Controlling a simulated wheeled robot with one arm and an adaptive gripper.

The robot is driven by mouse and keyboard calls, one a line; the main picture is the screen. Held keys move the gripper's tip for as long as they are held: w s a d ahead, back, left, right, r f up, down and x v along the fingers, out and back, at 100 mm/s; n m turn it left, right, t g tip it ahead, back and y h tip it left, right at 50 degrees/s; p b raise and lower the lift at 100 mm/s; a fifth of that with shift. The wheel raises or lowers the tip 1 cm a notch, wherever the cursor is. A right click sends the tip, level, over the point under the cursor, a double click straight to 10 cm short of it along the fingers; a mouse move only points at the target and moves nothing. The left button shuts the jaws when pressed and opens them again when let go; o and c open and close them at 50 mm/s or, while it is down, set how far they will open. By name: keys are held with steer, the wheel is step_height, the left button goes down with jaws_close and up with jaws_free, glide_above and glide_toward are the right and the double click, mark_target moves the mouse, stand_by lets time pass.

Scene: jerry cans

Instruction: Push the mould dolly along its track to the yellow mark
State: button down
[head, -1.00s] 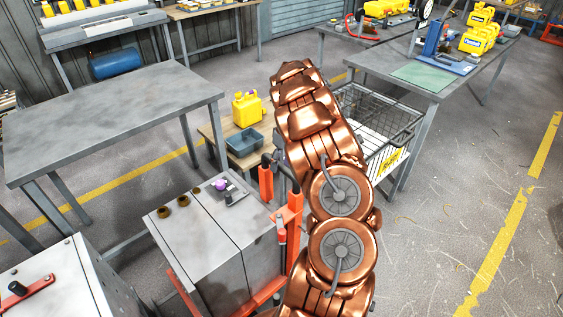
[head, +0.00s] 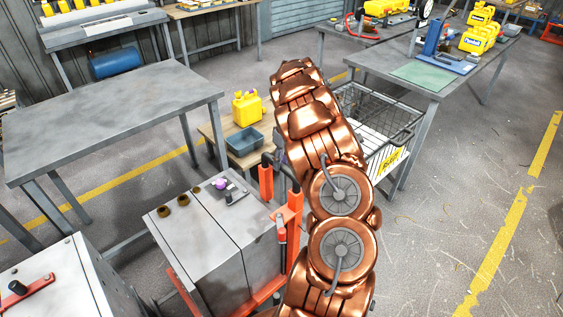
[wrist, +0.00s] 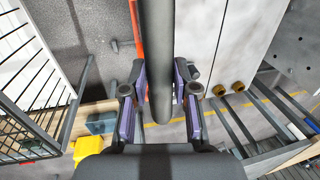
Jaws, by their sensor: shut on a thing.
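The mould dolly has an orange frame (head: 265,184) carrying a grey metal mould block (head: 205,228), at the lower middle of the head view. The block also shows at the upper right of the wrist view (wrist: 225,50). My gripper (wrist: 159,100) has its purple-sided fingers on either side of the dolly's dark round handle bar (wrist: 158,40) and is shut on it. In the head view my copper arm hides most of the gripper and part of the handle. I cannot make out the track or tell which yellow marking is the task's mark.
A bare grey table (head: 110,105) stands left of the dolly. A low wooden bench holds a yellow jerry can (head: 247,108) and a blue-grey bin (head: 244,141). A wire basket (head: 375,115) stands beyond my arm. Floor with a yellow line (head: 495,265) lies open at right.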

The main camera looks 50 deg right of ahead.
steer(key=shift+w+d+f+b, duration=0.1)
steer(key=shift+w+d+b, duration=0.1)
steer(key=shift+b, duration=0.7)
steer(key=shift+d+b, duration=0.1)
steer(key=shift+b, duration=0.6)
steer(key=shift+s+d+r+b, duration=0.25)
steer(key=shift+d+b, duration=0.2)
steer(key=shift+b, duration=0.3)
steer(key=c, duration=0.9)
jaws_free()
steer(key=shift+a, duration=0.2)
steer(key=shift+a+f, duration=0.1)
